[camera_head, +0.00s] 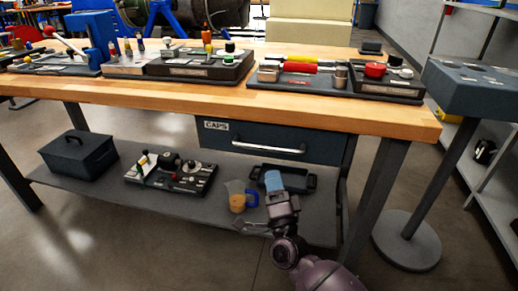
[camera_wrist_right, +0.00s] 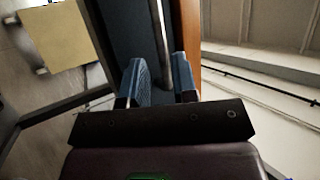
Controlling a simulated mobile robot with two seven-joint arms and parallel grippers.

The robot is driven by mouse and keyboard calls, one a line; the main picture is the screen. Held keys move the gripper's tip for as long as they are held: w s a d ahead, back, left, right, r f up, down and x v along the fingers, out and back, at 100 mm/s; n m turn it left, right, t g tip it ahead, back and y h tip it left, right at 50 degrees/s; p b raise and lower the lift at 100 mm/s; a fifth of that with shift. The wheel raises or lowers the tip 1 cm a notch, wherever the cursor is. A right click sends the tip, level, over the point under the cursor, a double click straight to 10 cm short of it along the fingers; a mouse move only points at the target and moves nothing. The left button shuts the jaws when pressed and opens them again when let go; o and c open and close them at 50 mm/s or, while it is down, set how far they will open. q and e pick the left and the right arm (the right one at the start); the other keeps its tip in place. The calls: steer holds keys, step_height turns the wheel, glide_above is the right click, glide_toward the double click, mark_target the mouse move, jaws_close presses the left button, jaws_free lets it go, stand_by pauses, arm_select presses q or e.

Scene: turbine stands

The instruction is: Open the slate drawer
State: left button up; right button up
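The slate drawer (camera_head: 330,147) is a dark blue-grey front marked CAPS under the wooden bench top, and it looks closed. Its silver bar handle (camera_head: 268,147) runs across the front. My right gripper (camera_head: 274,180) shows below the handle in the head view, its blue fingertips apart from it in the picture. In the right wrist view my right gripper (camera_wrist_right: 161,80) has its two blue fingers spread with nothing clasped. The handle (camera_wrist_right: 160,40) lines up with the gap between them, against the drawer front (camera_wrist_right: 125,30). The left gripper is not in view.
The wooden bench top (camera_head: 150,95) carries several trays of parts above the drawer. The lower shelf (camera_head: 110,178) holds a dark toolbox (camera_head: 78,155), a parts board, a jug (camera_head: 237,196) and an open black tray (camera_head: 302,181). A pedestal stand (camera_head: 470,92) stands at right.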

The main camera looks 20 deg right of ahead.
mark_target(266, 149)
steer(key=x, duration=0.8)
steer(key=shift+w+r+b, duration=0.15)
steer(key=shift+w+b, duration=0.15)
steer(key=shift+w, duration=0.05)
jaws_close()
